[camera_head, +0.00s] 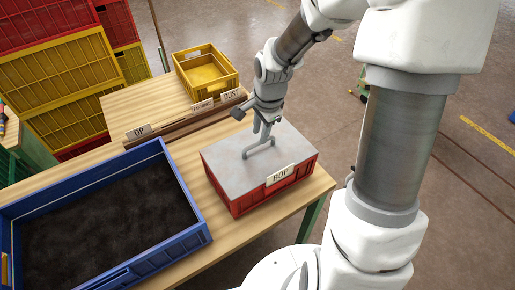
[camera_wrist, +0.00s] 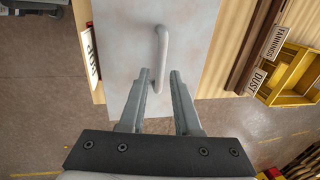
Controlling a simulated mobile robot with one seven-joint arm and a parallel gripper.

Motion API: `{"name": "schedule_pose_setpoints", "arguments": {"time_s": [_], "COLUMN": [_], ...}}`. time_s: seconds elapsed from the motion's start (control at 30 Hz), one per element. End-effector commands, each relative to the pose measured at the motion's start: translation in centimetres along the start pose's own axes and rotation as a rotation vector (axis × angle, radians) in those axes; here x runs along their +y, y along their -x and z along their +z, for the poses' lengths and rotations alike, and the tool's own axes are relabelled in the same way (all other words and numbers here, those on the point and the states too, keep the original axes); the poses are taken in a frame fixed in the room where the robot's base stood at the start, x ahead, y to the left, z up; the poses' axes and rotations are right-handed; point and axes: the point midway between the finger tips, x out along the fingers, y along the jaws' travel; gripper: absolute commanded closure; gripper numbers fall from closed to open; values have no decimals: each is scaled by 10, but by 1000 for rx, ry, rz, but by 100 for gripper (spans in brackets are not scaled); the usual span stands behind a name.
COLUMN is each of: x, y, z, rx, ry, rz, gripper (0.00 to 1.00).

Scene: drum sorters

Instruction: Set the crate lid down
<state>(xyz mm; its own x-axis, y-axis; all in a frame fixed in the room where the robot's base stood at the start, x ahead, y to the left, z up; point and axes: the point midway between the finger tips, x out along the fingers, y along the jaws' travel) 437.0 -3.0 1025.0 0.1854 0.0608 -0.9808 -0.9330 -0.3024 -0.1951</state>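The grey crate lid (camera_head: 232,163) lies flat on top of the red crate (camera_head: 290,184), which stands near the table's right end with a "BOP" label on its front. The lid has a bar handle (camera_head: 260,149), also seen in the wrist view (camera_wrist: 162,45). My gripper (camera_head: 262,137) points down at the handle. In the wrist view my gripper's fingers (camera_wrist: 159,72) are apart, with the handle's near end between them and a gap showing beside it. I cannot tell whether the fingertips reach below the bar.
A blue crate (camera_head: 187,203) of dark material stands at the left. Label holders, one reading "OP" (camera_head: 138,132), line a wooden rail behind. A yellow crate (camera_head: 204,72) sits farther back. Stacked yellow and red crates stand at the upper left. Floor lies open to the right.

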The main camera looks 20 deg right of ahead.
Motion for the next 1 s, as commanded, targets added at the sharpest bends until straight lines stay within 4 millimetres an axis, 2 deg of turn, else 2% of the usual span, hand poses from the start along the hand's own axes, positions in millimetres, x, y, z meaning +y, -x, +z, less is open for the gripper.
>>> {"name": "schedule_pose_setpoints", "arguments": {"time_s": [0.1, 0.27, 0.6, 0.9, 0.93, 1.0], "x": [0, 0, -1, -2, -2, -2], "y": [-11, -19, -61, -66, -65, -65], "z": [0, 0, 0, 0, 0, 0], "rx": [-1, -1, -1, 1, 1, 1], "ry": [0, 2, 1, 1, 1, 1], "rz": [1, 2, 2, 0, 0, 0], "gripper": [68, 68, 68, 68, 70, 83]}}
